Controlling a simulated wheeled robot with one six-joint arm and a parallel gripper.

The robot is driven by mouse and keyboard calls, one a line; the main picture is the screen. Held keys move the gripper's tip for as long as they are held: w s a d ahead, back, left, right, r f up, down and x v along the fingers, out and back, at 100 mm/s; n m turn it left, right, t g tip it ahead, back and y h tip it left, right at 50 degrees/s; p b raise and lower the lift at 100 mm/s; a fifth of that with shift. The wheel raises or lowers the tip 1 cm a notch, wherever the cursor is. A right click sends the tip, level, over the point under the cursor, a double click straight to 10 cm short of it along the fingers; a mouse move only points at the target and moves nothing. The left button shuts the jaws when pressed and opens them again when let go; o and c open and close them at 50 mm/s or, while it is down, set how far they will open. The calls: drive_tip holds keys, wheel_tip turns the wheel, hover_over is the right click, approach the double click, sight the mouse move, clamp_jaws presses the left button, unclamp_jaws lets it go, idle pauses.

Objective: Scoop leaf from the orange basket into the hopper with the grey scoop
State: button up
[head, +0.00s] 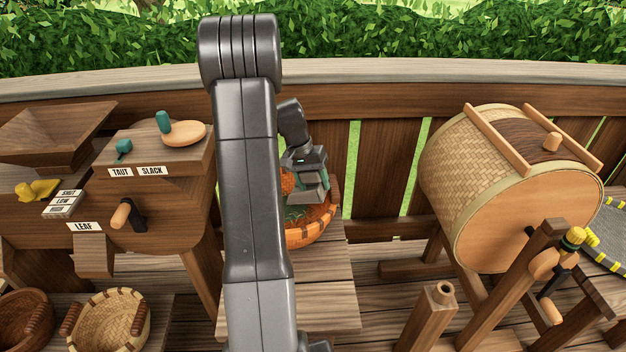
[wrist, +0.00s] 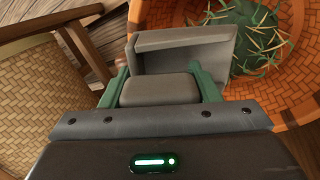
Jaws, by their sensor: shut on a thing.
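My gripper (head: 312,178) is shut on the handle of the grey scoop (head: 305,197), and its green fingers sit on either side of that handle in the wrist view (wrist: 160,90). The scoop's pan (wrist: 185,52) shows no leaf on the part I can see. It is over the near side of the orange basket (head: 316,234), whose woven wall also shows in the wrist view (wrist: 285,112). Green leaf (wrist: 258,45) lies in the basket beyond the pan. My arm hides part of the basket in the head view. The wooden hopper (head: 50,130) is at the far left.
The basket stands on a wooden stand (head: 320,290). Left of my arm is a machine with a LEAF label (head: 84,226) and a crank (head: 128,214). A large woven drum (head: 500,190) is at right. Baskets (head: 110,325) sit at lower left.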

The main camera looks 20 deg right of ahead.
drive_tip(key=shift+f+b, duration=2.8)
drive_tip(key=shift+f, duration=1.6)
drive_tip(key=shift+a+f, duration=0.1)
drive_tip(key=shift+f, duration=0.2)
drive_tip(key=shift+w+a+f+y+b, duration=0.35)
drive_tip(key=shift+a+f+b, duration=0.25)
drive_tip(key=shift+f, duration=0.25)
drive_tip(key=shift+t+y, duration=0.7)
drive_tip(key=shift+y, duration=0.25)
drive_tip(key=shift+w+a+f, duration=0.2)
drive_tip(key=shift+w+a, duration=0.4)
drive_tip(key=shift+a, duration=0.3)
drive_tip(key=shift+w+a+f, duration=0.15)
drive_tip(key=shift+w+a, duration=0.4)
drive_tip(key=shift+a, duration=0.35)
drive_tip(key=r+p, duration=0.2)
drive_tip(key=d+r+y, duration=0.1)
drive_tip(key=shift+s+r+t+p, duration=0.1)
drive_tip(key=shift+s+t+p, duration=0.2)
drive_tip(key=shift+p, duration=0.1)
drive_tip(key=shift+s+d+r+p, duration=0.2)
drive_tip(key=shift+d+r+p, duration=0.1)
drive_tip(key=shift+r+p, duration=1.45)
drive_tip(key=shift+s+d+r+p, duration=0.2)
drive_tip(key=shift+r+p, duration=0.9)
drive_tip(key=shift+r, duration=1.3)
drive_tip(key=shift+s+d+r+p, duration=0.15)
drive_tip(key=shift+d+r+p, duration=0.2)
drive_tip(key=shift+r+p, duration=1.4)
